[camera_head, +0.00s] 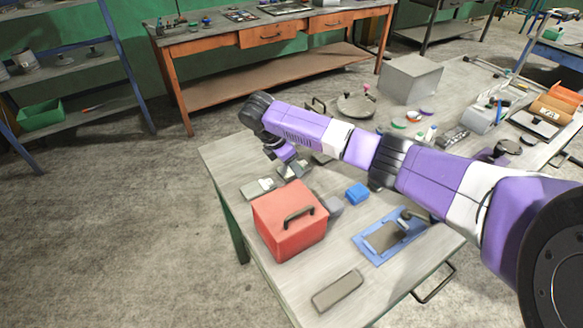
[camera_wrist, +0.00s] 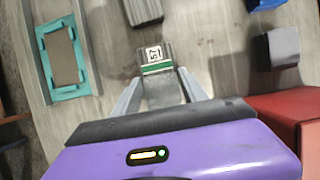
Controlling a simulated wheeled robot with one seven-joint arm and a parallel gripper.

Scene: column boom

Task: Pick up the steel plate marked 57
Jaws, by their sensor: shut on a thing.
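A grey steel plate (camera_wrist: 160,92) with a white label and a green stripe lies between my gripper's fingers in the wrist view. The label is turned and small; its mark looks like 57, but I cannot read it surely. My gripper (camera_wrist: 159,76) is shut on this plate, with one finger along each side. In the head view my gripper (camera_head: 288,166) is low over the workbench, behind the red box, and my arm partly hides the area. I cannot tell whether the plate touches the bench.
A red box (camera_head: 279,229) with a handle stands close by. A grey block (camera_head: 333,208) and a blue block (camera_head: 357,193) are beside it. A blue tray (camera_head: 369,247) and a flat grey piece (camera_head: 338,291) lie nearer the front. A ribbed grey item (camera_wrist: 142,10) lies just beyond the plate.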

